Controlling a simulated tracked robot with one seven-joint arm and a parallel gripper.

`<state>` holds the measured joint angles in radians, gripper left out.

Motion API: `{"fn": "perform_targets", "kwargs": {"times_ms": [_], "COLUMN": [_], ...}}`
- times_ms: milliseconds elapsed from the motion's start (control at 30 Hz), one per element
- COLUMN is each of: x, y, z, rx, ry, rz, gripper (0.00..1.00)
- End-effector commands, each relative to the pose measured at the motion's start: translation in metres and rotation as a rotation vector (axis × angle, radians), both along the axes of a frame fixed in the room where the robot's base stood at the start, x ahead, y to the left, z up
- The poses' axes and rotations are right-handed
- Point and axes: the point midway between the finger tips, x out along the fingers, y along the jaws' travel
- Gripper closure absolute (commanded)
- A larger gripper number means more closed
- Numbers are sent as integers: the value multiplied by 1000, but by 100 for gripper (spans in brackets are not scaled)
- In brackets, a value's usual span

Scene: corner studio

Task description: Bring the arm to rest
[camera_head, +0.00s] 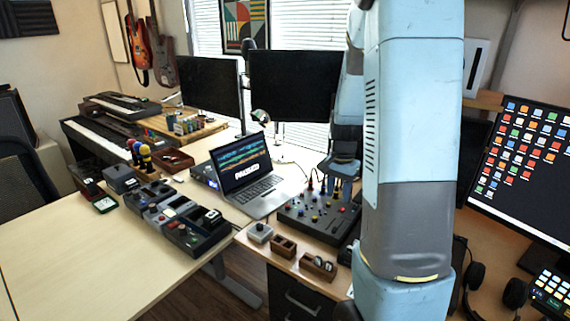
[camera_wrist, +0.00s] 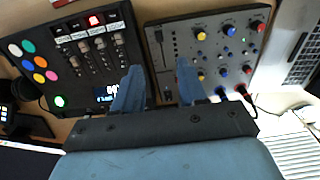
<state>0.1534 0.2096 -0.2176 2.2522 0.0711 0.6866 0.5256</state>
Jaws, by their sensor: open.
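My arm comes down the right half of the head view, and its blue-grey links hide part of the desk behind. My gripper (camera_head: 341,186) points down over the far right part of the black knob mixer (camera_head: 312,217). In the wrist view my gripper (camera_wrist: 160,72) shows two blue fingers spread apart, with nothing between them. The mixer (camera_wrist: 213,52) is on the right there, with the fingers in front of its left edge. I cannot tell the exact height of the fingertips above it.
A laptop (camera_head: 245,176) stands left of the mixer. A pad controller (camera_wrist: 75,68) with faders is left of the fingers in the wrist view. Monitors (camera_head: 292,84) stand behind. Small wooden holders (camera_head: 318,266) sit at the near edge. Headphones (camera_head: 515,292) are at right. The left table (camera_head: 75,250) has free room.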

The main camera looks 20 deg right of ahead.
Motion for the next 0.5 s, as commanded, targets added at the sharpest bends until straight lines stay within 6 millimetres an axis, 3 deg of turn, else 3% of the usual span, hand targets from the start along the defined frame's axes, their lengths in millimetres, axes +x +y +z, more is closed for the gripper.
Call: {"fn": "perform_targets", "kwargs": {"times_ms": [233,500], "x": [-3,-25], "y": [9,47], "z": [16,77], "rx": [1,-7], "ry": [-25,-121], "rz": [39,217], "gripper": [58,58]}}
